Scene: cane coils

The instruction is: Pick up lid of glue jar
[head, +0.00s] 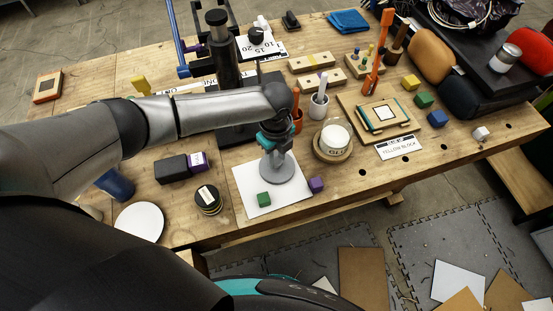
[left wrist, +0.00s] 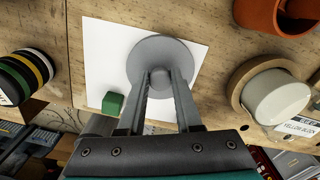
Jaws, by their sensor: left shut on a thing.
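A round grey lid (head: 283,174) with a small knob is over the white paper sheet (head: 247,180). My left gripper (head: 276,150) points down from above, its fingers shut on the knob. In the left wrist view, the grey lid (left wrist: 150,52) spreads beyond the fingertips (left wrist: 160,78), with the knob between them. I cannot tell whether the lid touches the paper. My right gripper is out of view.
A green block (head: 264,199) and a purple block (head: 317,184) lie close to the lid. An orange pot (head: 297,120) and a white pen cup (head: 318,108) stand behind it. The table's front edge is near.

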